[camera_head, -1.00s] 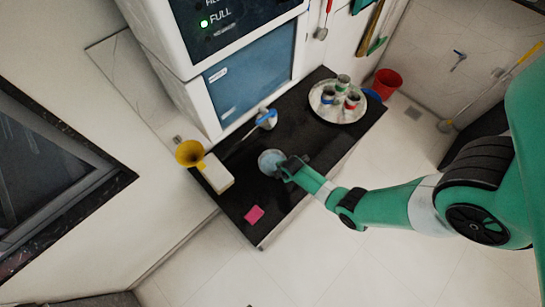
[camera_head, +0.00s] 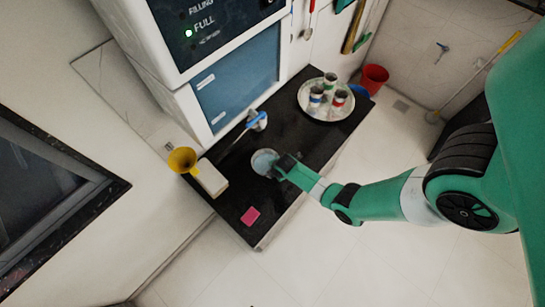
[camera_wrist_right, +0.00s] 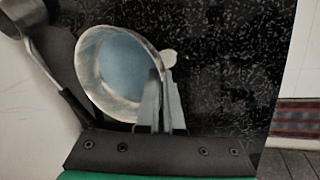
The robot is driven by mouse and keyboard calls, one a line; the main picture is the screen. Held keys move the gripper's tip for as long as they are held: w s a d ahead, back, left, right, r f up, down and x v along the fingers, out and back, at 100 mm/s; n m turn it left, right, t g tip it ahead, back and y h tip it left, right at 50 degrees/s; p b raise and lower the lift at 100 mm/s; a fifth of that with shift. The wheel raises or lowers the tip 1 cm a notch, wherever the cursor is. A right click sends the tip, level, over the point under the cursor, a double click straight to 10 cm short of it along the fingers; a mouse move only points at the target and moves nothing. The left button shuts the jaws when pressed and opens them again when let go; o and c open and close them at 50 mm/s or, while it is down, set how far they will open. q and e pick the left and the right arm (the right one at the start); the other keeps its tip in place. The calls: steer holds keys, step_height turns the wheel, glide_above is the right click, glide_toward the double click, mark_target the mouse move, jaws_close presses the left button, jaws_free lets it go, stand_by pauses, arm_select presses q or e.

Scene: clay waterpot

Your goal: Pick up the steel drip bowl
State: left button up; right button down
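The steel drip bowl (camera_head: 262,160) is on the black counter near its middle, with a pale blue inside. In the right wrist view the round bowl (camera_wrist_right: 112,70) fills the upper left, its rim running to my fingers. My right gripper (camera_head: 279,168) is at the bowl's right side. In the wrist view my right gripper (camera_wrist_right: 162,98) has one finger inside the rim and one outside, close together on the wall. I cannot tell whether the bowl is clear of the counter. My left gripper is not in view.
A blue-handled dipper (camera_head: 257,121) lies behind the bowl. A yellow funnel (camera_head: 182,160) and a pale block (camera_head: 212,178) are left; a pink sponge (camera_head: 250,216) is in front. A round tray (camera_head: 312,108) holds several cans at the right end. A red bucket (camera_head: 374,77) stands beyond.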

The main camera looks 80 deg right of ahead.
steer(key=s+a+r+p, duration=0.3)
steer(key=a+r+p, duration=0.8)
steer(key=a+p, duration=0.1)
steer(key=shift+a+r+p, duration=0.2)
steer(key=shift+a+p, duration=0.2)
steer(key=shift+a, duration=0.4)
